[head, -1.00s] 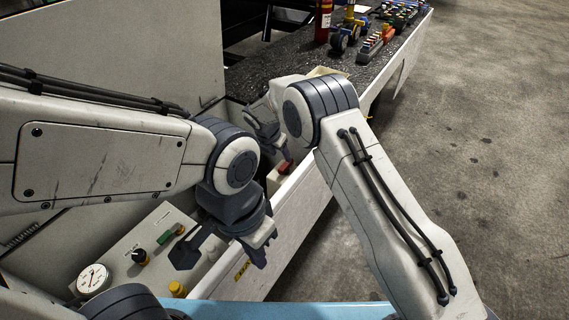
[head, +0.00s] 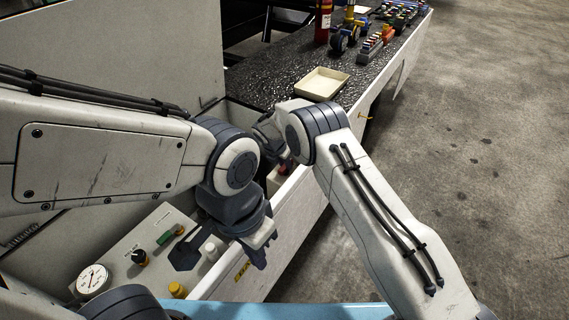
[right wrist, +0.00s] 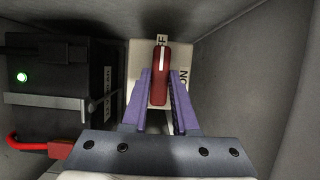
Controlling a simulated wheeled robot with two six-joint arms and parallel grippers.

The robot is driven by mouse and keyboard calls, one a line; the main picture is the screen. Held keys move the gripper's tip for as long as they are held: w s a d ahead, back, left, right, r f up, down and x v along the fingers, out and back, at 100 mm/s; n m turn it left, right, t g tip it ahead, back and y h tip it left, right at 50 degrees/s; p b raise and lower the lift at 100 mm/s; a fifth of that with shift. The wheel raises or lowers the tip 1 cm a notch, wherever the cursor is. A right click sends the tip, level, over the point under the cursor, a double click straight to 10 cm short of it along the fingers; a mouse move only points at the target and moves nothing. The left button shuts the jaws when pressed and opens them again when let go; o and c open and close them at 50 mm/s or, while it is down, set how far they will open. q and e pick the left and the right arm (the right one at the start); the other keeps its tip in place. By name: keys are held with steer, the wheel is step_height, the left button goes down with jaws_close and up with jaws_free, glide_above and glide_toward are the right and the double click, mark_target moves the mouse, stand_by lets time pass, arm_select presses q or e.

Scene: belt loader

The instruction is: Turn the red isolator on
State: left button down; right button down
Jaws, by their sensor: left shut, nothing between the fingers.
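The red isolator handle (right wrist: 160,77) stands upright in the right wrist view on a pale plate (right wrist: 134,58). Its upper end points to a partly covered label ending in "FF"; an "ON" label is at its right. My right gripper (right wrist: 160,90) has its two purple fingers apart, one on each side of the handle, with a gap visible at least on the right. In the head view the isolator (head: 284,169) is a small red patch inside the trough, mostly covered by my right wrist. My left gripper (head: 258,254) is shut and empty above the front panel.
A black box with a green light (right wrist: 21,77) and a red cable (right wrist: 30,144) sit left of the isolator. Grey walls close in on the right. A gauge (head: 93,281) and several knobs are on the panel near my left gripper. A cream tray (head: 320,84) lies on the belt.

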steer(key=m+b, duration=0.2)
steer(key=shift+w+a+f+m+g+h+b, duration=0.1)
steer(key=shift+a+f+m+g+h+b, duration=0.05)
steer(key=shift+f+m+g+h+b, duration=0.2)
steer(key=shift+r+m+g+h+b, duration=0.15)
steer(key=shift+m+g+h+b, duration=0.1)
steer(key=shift+m+b, duration=0.45)
steer(key=shift+r+m, duration=0.2)
steer(key=shift+m, duration=0.05)
steer(key=c, duration=0.7)
jaws_free()
steer(key=shift+r, duration=0.1)
steer(key=v, duration=1)
steer(key=shift+r, duration=0.15)
